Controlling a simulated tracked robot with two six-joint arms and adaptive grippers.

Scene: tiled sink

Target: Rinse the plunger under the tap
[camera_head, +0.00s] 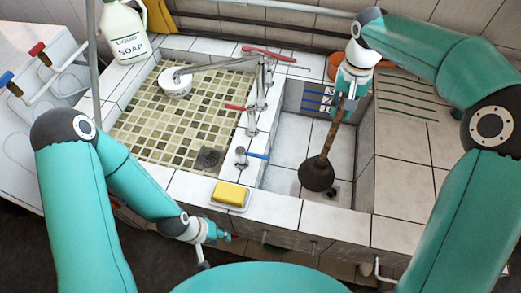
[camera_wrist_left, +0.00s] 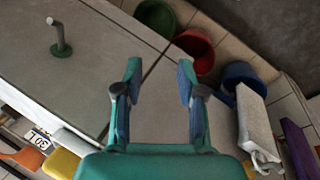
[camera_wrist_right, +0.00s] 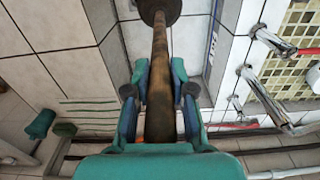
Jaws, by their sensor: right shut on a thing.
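The plunger (camera_head: 325,148) has a wooden handle and a dark rubber cup. It hangs tilted, cup down, over the right basin of plain white tiles (camera_head: 285,135). My right gripper (camera_head: 343,95) is shut on the upper handle; the right wrist view shows the handle (camera_wrist_right: 158,75) between the fingers. Whether the cup touches the basin floor, I cannot tell. The metal tap (camera_head: 262,80) stands on the divider left of the plunger, its spout and round white head (camera_head: 174,83) over the left mosaic basin. My left gripper (camera_head: 212,237) is open and empty, low beside the sink's front edge.
A yellow sponge (camera_head: 230,194) lies on a dish on the front ledge. A white soap jug (camera_head: 123,32) stands at back left. Red (camera_head: 236,107) and blue (camera_head: 257,155) handles stick out at the divider. The left basin (camera_head: 150,130) holds no loose object.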

